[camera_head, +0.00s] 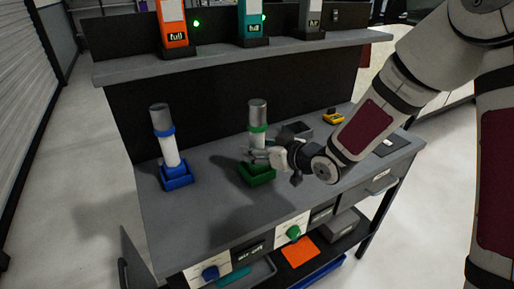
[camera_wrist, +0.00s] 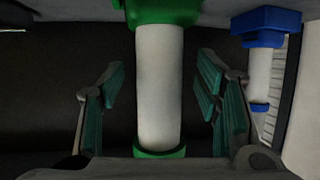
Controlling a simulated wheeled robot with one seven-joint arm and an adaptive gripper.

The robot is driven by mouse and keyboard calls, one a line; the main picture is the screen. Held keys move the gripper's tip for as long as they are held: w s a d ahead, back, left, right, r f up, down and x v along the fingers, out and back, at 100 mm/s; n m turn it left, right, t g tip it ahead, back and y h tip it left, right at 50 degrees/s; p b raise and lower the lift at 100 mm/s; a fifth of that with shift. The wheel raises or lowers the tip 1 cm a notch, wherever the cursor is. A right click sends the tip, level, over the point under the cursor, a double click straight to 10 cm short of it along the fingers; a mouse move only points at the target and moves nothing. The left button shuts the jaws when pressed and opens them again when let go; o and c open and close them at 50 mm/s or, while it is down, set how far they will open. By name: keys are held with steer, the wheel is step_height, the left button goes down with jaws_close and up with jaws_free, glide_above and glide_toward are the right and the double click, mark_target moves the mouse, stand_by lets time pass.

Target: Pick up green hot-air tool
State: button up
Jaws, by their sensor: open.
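The green hot-air tool (camera_head: 258,116) stands upright in its green holder (camera_head: 258,175) on the bench. It has a grey top, a green band and a white body. My gripper (camera_head: 262,156) is at the tool, just above the holder. In the wrist view the tool's white body (camera_wrist: 160,85) lies between the two open green-padded fingers of my gripper (camera_wrist: 160,95), with a visible gap on each side. The green holder also shows in the wrist view (camera_wrist: 162,12). The tool's lower body is partly hidden by my gripper in the head view.
A blue hot-air tool (camera_head: 166,148) stands in a blue holder (camera_head: 176,177) to the left. A grey box (camera_head: 296,131) and a yellow item (camera_head: 333,117) lie behind my arm. A shelf (camera_head: 220,62) with several coloured units overhangs the back. The bench's front left is clear.

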steer(key=shift+x, duration=0.9)
steer(key=shift+d, duration=0.1)
steer(key=shift+c, duration=0.4)
jaws_close()
steer(key=shift+r, duration=0.2)
